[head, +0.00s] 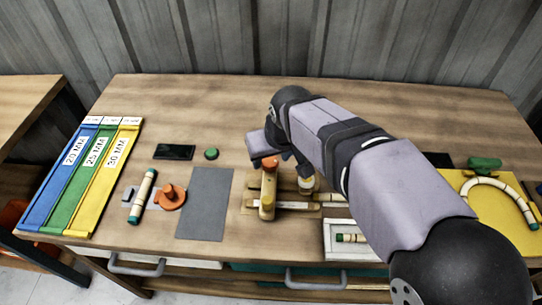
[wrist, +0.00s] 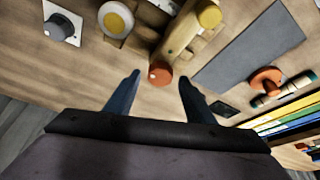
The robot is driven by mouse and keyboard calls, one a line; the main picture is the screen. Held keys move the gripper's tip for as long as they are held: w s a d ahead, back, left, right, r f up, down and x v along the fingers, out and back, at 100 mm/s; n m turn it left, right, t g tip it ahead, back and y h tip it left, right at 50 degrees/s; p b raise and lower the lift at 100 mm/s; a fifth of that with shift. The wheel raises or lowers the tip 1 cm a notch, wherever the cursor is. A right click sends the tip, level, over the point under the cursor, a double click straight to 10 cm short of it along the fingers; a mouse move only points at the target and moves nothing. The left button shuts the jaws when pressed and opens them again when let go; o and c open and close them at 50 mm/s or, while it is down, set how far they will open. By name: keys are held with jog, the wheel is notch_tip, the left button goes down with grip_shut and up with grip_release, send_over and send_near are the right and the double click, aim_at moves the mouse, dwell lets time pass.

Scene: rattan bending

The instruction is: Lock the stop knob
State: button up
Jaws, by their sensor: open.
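An orange knob (head: 269,163) stands at the back end of the wooden bending jig (head: 290,206); I take it for the stop knob. In the wrist view the orange knob (wrist: 160,73) shows between and beyond the fingertips of my gripper (wrist: 159,79). The fingers are spread apart, with nothing held between them, and a gap shows on each side of the knob. I cannot tell whether the knob is locked. In the head view my arm hides part of the jig and most of the gripper.
Left of the jig lie a grey mat (head: 205,205), an orange disc with a knob (head: 171,196), a rattan piece (head: 143,195) and coloured strips (head: 90,165). A grey knob on a white plate (wrist: 62,27) is near the jig. A yellow board (head: 480,222) holds bent rattan.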

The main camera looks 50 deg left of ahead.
jog(key=shift+w+a+f, duration=0.1)
jog(key=shift+a+f, duration=0.1)
jog(key=shift+f, duration=0.35)
jog(key=c, duration=1.1)
jog(key=shift+o, duration=0.2)
